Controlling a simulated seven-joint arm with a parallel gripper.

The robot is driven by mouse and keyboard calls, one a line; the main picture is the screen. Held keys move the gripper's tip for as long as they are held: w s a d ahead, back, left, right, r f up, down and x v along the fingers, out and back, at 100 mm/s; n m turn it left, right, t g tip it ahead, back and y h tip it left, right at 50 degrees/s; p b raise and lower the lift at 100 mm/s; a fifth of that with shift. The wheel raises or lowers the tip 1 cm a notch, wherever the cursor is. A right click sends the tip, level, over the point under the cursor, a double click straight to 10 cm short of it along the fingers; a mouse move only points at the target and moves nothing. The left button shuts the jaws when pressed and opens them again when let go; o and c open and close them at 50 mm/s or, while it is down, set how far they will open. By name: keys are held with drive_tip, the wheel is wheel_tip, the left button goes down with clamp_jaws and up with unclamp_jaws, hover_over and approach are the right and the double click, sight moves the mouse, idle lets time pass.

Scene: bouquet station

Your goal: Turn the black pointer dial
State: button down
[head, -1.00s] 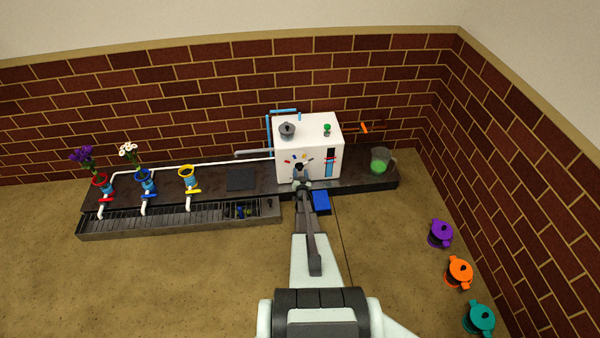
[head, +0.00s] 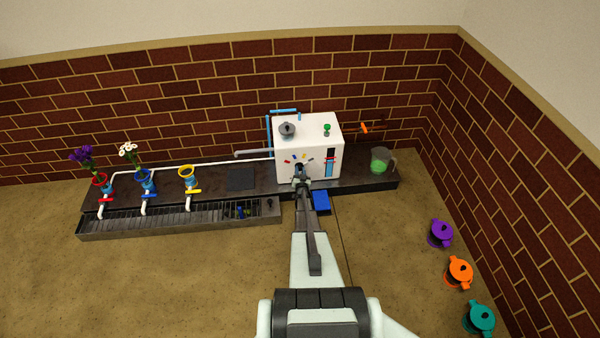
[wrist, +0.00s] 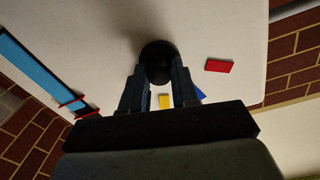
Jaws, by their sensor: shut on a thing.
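The black pointer dial (wrist: 158,56) is on the front of the white box (head: 308,131), with colored marks around it. In the wrist view the dial sits between my two fingertips, and my gripper (wrist: 158,78) is shut on it. In the wrist view a red mark (wrist: 219,66), a yellow mark (wrist: 165,102) and part of a blue mark (wrist: 200,94) show near the dial. In the head view my gripper (head: 301,177) covers most of the dial, so its pointing direction is unclear.
A blue level strip (head: 331,162) with red bands is on the box front, right of the dial. A blue pad (head: 321,201) lies below the box. A jug with green contents (head: 381,160) stands right. Vases with flowers (head: 145,182) stand left. Several lidded pots stand far right.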

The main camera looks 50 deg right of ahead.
drive_tip(key=shift+n, duration=0.3)
drive_tip(key=n, duration=1.2)
drive_tip(key=shift+f+t, duration=0.15)
drive_tip(key=shift+t, duration=0.25)
drive_tip(key=n, duration=0.6)
drive_tip(key=shift+n, duration=0.3)
drive_tip(key=n, duration=0.5)
drive_tip(key=shift+n+y, duration=0.3)
drive_tip(key=c, duration=0.8)
unclamp_jaws()
drive_tip(key=shift+c, duration=0.2)
